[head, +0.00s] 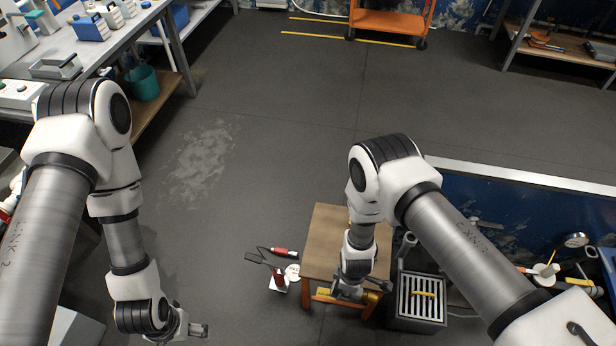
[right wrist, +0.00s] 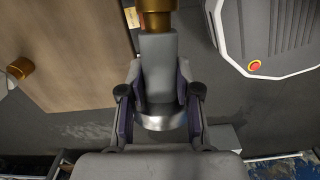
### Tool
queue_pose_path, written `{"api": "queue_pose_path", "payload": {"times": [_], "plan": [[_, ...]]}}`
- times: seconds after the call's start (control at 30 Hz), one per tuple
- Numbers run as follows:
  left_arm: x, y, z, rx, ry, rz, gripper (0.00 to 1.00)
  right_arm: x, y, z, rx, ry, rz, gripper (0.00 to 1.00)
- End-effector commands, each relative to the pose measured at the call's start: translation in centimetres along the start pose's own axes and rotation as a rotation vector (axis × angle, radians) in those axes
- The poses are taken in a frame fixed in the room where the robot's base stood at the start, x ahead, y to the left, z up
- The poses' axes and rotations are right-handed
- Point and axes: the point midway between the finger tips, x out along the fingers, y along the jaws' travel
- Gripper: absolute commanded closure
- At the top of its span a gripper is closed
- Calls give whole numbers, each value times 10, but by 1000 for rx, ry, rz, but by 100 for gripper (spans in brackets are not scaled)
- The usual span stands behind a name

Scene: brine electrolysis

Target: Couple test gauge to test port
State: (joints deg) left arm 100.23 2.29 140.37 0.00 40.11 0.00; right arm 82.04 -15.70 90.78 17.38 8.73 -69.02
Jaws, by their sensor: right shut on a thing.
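My right gripper (head: 352,292) is low over the front edge of a small wooden stool-like table (head: 328,240). In the right wrist view the right gripper (right wrist: 160,112) is shut on a grey-bodied fitting (right wrist: 159,65) with a silvery round base and a brass end (right wrist: 157,12). I cannot tell whether this is the test gauge, as no dial face shows. Brass (head: 371,297) also shows beside the gripper in the head view. A round dial gauge (head: 576,240) stands at the far right. I cannot pick out the test port. My left gripper (head: 200,330) hangs at the bottom left, away from everything; its jaws are unclear.
A brass knob (right wrist: 20,68) shows in the right wrist view. Open floor (head: 270,120) lies beyond.

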Motion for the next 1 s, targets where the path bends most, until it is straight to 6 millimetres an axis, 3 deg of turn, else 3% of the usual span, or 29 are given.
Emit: {"api": "queue_pose_path", "payload": {"times": [0.17, 0.3, 0.4, 0.5, 0.6, 0.7, 1.0], "plan": [[0, 0, 0, 0, 0, 0, 14, -88, 69, -4, 311, -7, 19, 100], [0, 0, 0, 0, 0, 0, 14, -179, 109, -1, 629, -6, 21, 100], [0, 0, 0, 0, 0, 0, 14, -242, 124, 3, 849, -2, 15, 100], [0, 0, 0, 0, 0, 0, 14, -291, 129, 8, 1022, 2, 5, 100], [0, 0, 0, 0, 0, 0, 14, -320, 129, 11, 1131, 5, -3, 100], [0, 0, 0, 0, 0, 0, 14, -330, 128, 12, 1175, 4, -8, 100], [0, 0, 0, 0, 0, 0, 14, -331, 128, 12, 1178, 4, -8, 100]]}}
